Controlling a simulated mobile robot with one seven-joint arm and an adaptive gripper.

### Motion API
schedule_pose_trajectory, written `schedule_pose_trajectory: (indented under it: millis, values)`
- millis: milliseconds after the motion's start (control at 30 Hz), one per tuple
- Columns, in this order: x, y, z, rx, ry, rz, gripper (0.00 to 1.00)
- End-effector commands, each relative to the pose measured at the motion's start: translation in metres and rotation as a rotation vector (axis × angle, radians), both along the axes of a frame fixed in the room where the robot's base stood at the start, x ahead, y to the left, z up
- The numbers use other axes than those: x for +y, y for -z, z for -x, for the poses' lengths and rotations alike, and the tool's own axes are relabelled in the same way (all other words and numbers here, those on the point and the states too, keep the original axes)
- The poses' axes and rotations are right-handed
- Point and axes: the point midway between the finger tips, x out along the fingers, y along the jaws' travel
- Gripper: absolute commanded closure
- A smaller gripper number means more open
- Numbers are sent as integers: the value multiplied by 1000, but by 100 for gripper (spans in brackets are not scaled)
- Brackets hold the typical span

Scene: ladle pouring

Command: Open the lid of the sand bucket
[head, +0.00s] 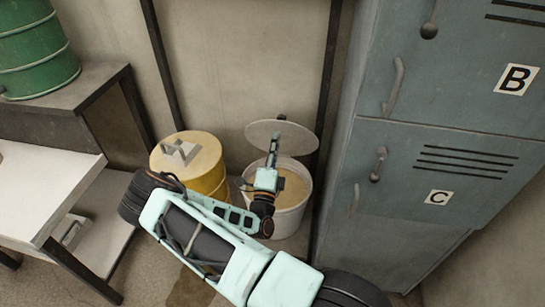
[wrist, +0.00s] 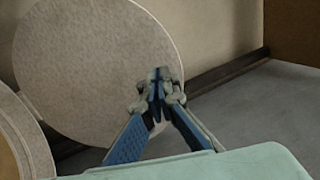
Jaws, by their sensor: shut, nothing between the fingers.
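The sand bucket (head: 290,222) is a pale round bucket on the floor beside the lockers, with tan sand (head: 297,190) visible inside. Its round grey lid (head: 260,131) is raised, tilted up at the back of the bucket, and the opening is uncovered. The lid also fills much of the left of the wrist view (wrist: 85,65), with part of the bucket rim (wrist: 28,128) at the left edge. My gripper (head: 277,140) is shut and empty, in front of the lid. In the wrist view its fingertips (wrist: 158,82) overlap the lid's right part; I cannot tell whether they touch it.
A yellow drum (head: 210,180) with a handled top stands left of the bucket. Blue-grey lockers (head: 400,215) marked B and C stand close on the right. A white table (head: 40,190) and a green barrel (head: 35,50) on a shelf are at the left. The wall is close behind.

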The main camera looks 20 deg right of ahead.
Motion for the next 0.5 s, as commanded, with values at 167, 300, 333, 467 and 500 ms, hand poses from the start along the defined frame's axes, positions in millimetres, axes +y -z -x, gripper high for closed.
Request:
schedule_pose_trajectory:
  millis: [167,300,333,467,500]
  values:
    - [-10,-6,-13,0,2,0,100]
    - [-11,-7,-16,1,0,0,100]
    - [-11,-8,-16,1,0,0,100]
    - [-11,-8,-16,1,0,0,100]
    - [-11,-8,-16,1,0,0,100]
